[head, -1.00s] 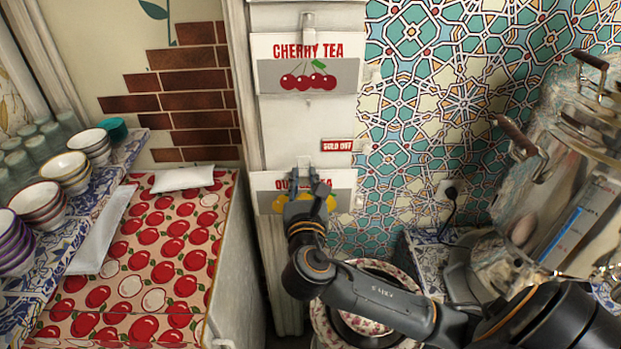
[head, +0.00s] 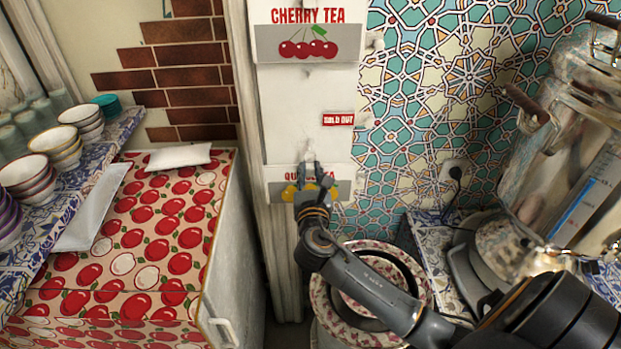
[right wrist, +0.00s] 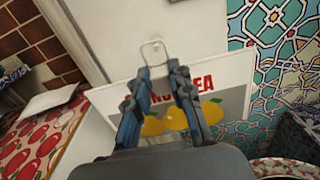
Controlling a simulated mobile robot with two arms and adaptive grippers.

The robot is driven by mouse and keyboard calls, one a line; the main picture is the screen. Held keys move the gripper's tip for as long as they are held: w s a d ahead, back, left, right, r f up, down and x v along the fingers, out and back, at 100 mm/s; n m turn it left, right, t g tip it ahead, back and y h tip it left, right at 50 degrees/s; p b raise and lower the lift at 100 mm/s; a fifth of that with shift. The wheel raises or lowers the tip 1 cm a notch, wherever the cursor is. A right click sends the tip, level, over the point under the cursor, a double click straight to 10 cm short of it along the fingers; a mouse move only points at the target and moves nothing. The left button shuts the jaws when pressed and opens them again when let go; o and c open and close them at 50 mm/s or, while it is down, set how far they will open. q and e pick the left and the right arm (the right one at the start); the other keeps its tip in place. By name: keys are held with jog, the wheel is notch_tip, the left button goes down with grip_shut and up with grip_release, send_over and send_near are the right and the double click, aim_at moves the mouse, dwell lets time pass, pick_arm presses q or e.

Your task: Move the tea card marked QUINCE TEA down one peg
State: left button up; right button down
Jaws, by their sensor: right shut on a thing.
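The QUINCE TEA card (head: 341,172) is white and grey with yellow fruit, low on the white post in the head view. It also shows in the right wrist view (right wrist: 236,92), where a small hanging loop stands above its top edge. My right gripper (head: 308,172) is shut on the card's upper middle, covering part of its lettering. In the right wrist view its two fingers (right wrist: 158,78) reach over the card. Whether the loop hangs on a peg is hard to tell. The CHERRY TEA card (head: 307,40) hangs above on the same post. My left gripper is out of view.
Stacked bowls (head: 57,146) stand on a tiled ledge at left, beside an apple-patterned cloth (head: 150,225). A floral round vessel (head: 420,285) is below my right arm, and a metal samovar (head: 570,150) stands at right.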

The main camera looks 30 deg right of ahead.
aim_at(309, 163)
jog(key=shift+b+x, duration=0.95)
jog(key=shift+x, duration=1.15)
jog(key=shift+w+d+f, duration=0.4)
jog(key=shift+w+f, duration=0.2)
jog(key=shift+w, duration=0.05)
jog(key=c, duration=1.1)
grip_release()
jog(key=shift+s+a+f, duration=0.1)
